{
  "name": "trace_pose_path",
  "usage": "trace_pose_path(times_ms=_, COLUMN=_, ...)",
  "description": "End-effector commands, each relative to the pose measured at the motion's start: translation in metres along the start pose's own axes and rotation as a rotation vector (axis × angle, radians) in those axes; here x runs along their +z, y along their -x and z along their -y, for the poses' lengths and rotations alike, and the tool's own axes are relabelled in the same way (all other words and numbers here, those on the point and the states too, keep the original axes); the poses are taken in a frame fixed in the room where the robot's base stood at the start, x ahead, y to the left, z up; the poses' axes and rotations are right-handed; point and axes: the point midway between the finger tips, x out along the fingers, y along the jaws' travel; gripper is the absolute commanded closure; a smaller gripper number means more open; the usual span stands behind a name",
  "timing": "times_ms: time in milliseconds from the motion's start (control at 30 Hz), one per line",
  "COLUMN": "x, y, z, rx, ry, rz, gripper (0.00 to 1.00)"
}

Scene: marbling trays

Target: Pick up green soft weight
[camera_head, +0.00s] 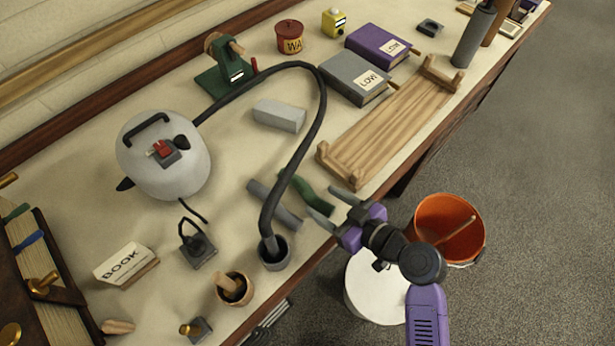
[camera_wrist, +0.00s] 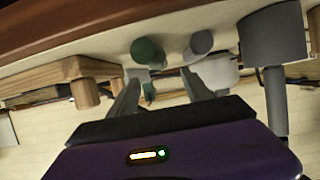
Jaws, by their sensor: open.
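The green soft weight (camera_head: 318,192) lies on the table near its front edge, partly behind the tip of my gripper. In the wrist view its rounded green end (camera_wrist: 147,51) shows ahead of the fingers, nearer the left one. My gripper (camera_head: 331,207) is open and empty at the table's front edge, its fingers pointing toward the green weight. The fingers also show in the wrist view (camera_wrist: 160,88). I cannot tell whether they touch the weight.
A grey roll (camera_head: 275,205) lies just left of the green weight. A dark hose ends in a grey cup (camera_head: 275,253) nearby. A wooden rack (camera_head: 385,130) stands to the right. An orange bucket (camera_head: 425,215) and a white round container (camera_head: 375,290) stand below the table.

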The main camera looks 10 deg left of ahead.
Motion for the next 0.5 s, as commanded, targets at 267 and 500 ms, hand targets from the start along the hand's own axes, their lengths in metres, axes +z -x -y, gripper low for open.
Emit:
trace_pose_path(times_ms=267, x=-0.001, y=-0.021, z=0.001, rx=-0.003, ry=0.001, rz=0.0, gripper=0.42)
trace_pose_path(times_ms=500, x=0.0, y=-0.044, z=0.0, rx=-0.003, ry=0.001, rz=0.001, gripper=0.42)
